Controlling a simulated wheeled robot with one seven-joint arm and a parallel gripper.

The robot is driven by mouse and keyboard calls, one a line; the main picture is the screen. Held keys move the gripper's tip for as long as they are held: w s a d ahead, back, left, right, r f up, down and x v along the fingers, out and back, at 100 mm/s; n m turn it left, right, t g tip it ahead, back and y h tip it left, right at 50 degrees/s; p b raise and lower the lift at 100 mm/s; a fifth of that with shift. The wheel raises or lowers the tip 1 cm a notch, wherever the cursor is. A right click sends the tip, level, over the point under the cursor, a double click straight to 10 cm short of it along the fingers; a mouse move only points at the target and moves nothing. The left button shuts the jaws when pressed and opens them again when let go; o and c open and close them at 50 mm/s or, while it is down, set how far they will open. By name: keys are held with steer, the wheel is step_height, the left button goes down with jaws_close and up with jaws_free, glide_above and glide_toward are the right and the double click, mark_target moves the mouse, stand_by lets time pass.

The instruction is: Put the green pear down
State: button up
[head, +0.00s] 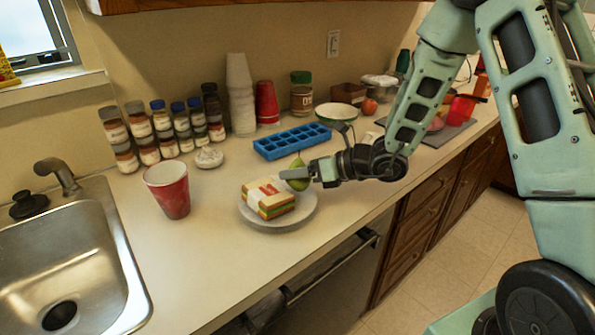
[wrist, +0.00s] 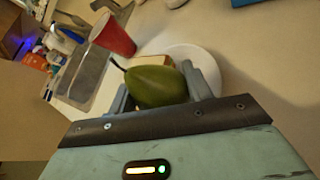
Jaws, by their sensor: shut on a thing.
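The green pear (head: 298,175) is held between the fingers of my gripper (head: 297,176), over the right part of a white plate with a sandwich. In the wrist view the pear (wrist: 155,87) lies between both fingers, its stem pointing up and left. My gripper (wrist: 160,88) is shut on it. The pear looks raised beside the sandwich; whether it touches the sandwich or plate I cannot tell.
The sandwich (head: 268,198) sits on the white plate (head: 287,221) near the counter's front edge. A red cup (head: 168,190) stands to the left, a blue ice tray (head: 291,141) behind. A sink (head: 60,265) is at far left. Counter between cup and sink is clear.

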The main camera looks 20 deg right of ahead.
steer(key=shift+f+b, duration=0.6)
steer(key=shift+b, duration=0.05)
steer(key=o, duration=1.1)
steer(key=shift+r, duration=0.15)
